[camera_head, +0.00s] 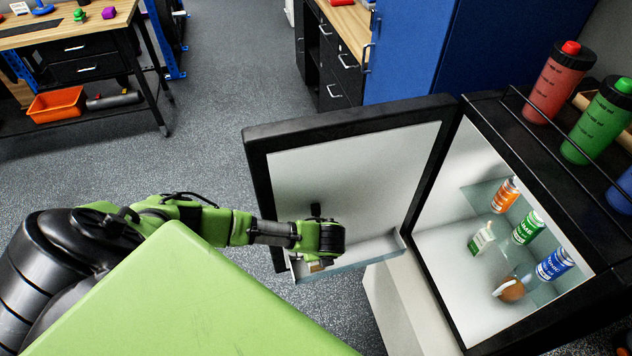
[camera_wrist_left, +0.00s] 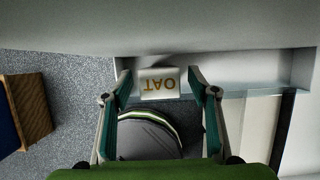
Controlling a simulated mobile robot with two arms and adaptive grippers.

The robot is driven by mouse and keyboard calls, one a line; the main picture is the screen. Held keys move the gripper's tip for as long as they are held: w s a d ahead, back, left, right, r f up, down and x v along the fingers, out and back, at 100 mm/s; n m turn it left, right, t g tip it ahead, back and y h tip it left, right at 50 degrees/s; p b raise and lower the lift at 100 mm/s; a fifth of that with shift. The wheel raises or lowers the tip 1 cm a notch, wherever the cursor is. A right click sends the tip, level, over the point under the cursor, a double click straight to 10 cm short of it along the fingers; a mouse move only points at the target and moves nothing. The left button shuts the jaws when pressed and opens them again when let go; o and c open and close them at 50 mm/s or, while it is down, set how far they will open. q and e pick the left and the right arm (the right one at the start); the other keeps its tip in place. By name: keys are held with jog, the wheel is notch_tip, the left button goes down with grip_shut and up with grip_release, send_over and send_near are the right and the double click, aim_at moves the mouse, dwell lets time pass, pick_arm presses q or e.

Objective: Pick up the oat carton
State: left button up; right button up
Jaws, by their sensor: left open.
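The oat carton (camera_wrist_left: 160,84) shows in the left wrist view as a pale block with tan letters "OAT" upside down. It is at the door shelf of the open fridge. My left gripper (camera_head: 318,255) is open at the door shelf, with one finger on each side of the carton in the wrist view; I cannot tell whether they touch it. In the head view the gripper mostly hides the carton. My right gripper is not in view.
The fridge door (camera_head: 350,165) stands open, with a clear shelf edge (camera_head: 365,254) low on it. Inside the fridge are a white and green carton (camera_head: 482,238), an orange can (camera_head: 505,195), a green can (camera_head: 528,228) and a blue can (camera_head: 554,264). Bottles stand on top.

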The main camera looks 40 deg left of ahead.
pick_arm(q)
jog(key=shift+w+a+f, duration=0.1)
jog(key=shift+a+f, duration=0.05)
jog(key=shift+f, duration=0.25)
jog(key=c, duration=1.4)
jog(key=shift+o, duration=0.2)
jog(key=shift+r, duration=0.1)
